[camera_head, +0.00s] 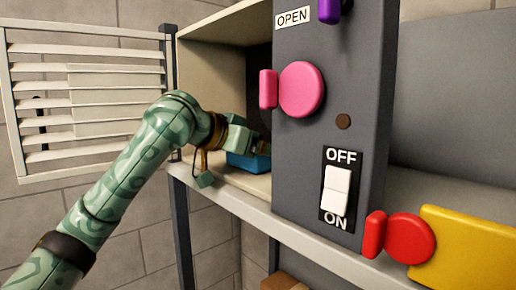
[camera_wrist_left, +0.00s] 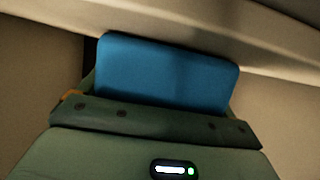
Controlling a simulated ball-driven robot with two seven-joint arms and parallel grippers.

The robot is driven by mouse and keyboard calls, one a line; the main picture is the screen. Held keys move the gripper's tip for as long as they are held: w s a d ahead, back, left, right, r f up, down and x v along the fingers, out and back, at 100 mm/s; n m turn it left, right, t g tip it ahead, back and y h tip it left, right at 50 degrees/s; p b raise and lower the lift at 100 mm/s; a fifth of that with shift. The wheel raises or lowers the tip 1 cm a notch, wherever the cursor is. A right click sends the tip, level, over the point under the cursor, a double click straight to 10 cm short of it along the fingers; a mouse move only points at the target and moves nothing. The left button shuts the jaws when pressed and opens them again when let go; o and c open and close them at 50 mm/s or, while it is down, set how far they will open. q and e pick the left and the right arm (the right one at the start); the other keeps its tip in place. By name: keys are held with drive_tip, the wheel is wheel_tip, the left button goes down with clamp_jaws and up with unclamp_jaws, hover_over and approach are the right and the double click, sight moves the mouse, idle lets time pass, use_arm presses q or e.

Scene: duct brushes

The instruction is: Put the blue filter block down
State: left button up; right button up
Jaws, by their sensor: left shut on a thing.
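The blue filter block (camera_head: 248,162) is at the end of my left arm, inside the open cream compartment, close to its floor. I cannot tell whether it touches the floor. My left gripper (camera_head: 236,148) is shut on the block, and its fingers are mostly hidden in the head view. In the left wrist view the blue block (camera_wrist_left: 165,72) fills the space beyond the green gripper body (camera_wrist_left: 160,118). My right gripper is not in view.
The cream compartment (camera_head: 212,58) stands beside a grey panel (camera_head: 335,110) with a pink knob (camera_head: 301,89) and a white switch (camera_head: 337,190). A shelf edge (camera_head: 240,203) runs below. A louvred vent (camera_head: 100,90) hangs at the left.

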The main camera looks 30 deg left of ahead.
use_arm(q)
drive_tip(key=shift+s+a, duration=0.15)
drive_tip(key=shift+s, duration=0.05)
drive_tip(key=o, duration=0.7)
drive_tip(key=shift+f, duration=0.1)
drive_tip(key=shift+w, duration=0.1)
drive_tip(key=shift+s+r, duration=0.25)
drive_tip(key=b+v, duration=0.1)
drive_tip(key=v, duration=1)
drive_tip(key=shift+s+a+r+b, duration=0.1)
drive_tip(key=shift+s+b, duration=0.05)
drive_tip(key=shift+b, duration=0.2)
